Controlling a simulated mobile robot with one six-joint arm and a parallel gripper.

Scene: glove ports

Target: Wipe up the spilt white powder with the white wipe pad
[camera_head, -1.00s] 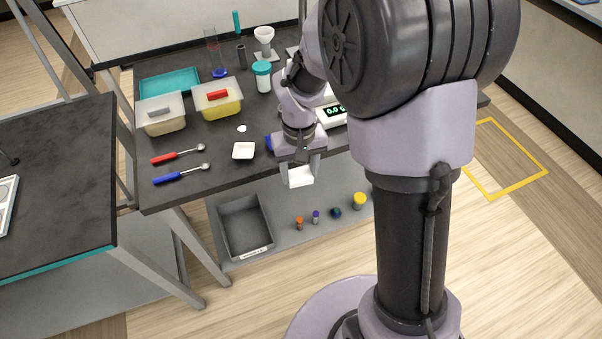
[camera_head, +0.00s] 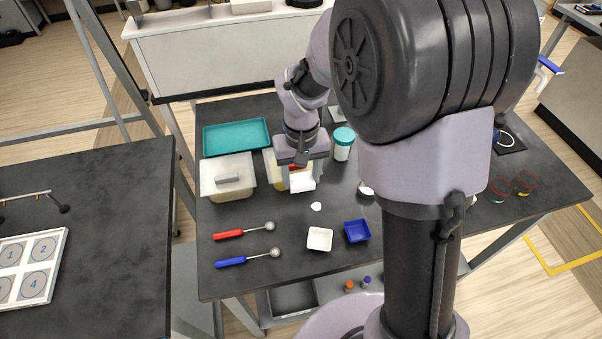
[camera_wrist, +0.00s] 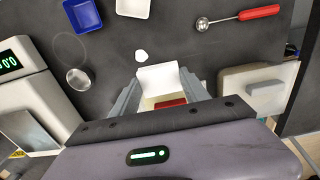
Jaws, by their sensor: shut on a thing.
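The spilt white powder (camera_head: 316,206) is a small white patch on the dark bench, just behind the white square dish (camera_head: 320,238). It also shows in the wrist view (camera_wrist: 141,56), just beyond the pad. My gripper (camera_head: 303,180) is shut on the white wipe pad (camera_head: 302,184), which also shows between the fingers in the wrist view (camera_wrist: 158,77). The pad is behind the powder and a little to its left in the head view, apart from it and apparently above the bench. My gripper partly hides a yellow-filled tub with a red handle (camera_wrist: 170,104).
A blue dish (camera_head: 357,231) stands right of the white dish. Red-handled (camera_head: 230,234) and blue-handled (camera_head: 232,262) scoops lie to the left. A lidded tub (camera_head: 228,178), teal tray (camera_head: 237,136) and teal-capped jar (camera_head: 342,148) stand behind. A scale (camera_wrist: 18,60) shows in the wrist view.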

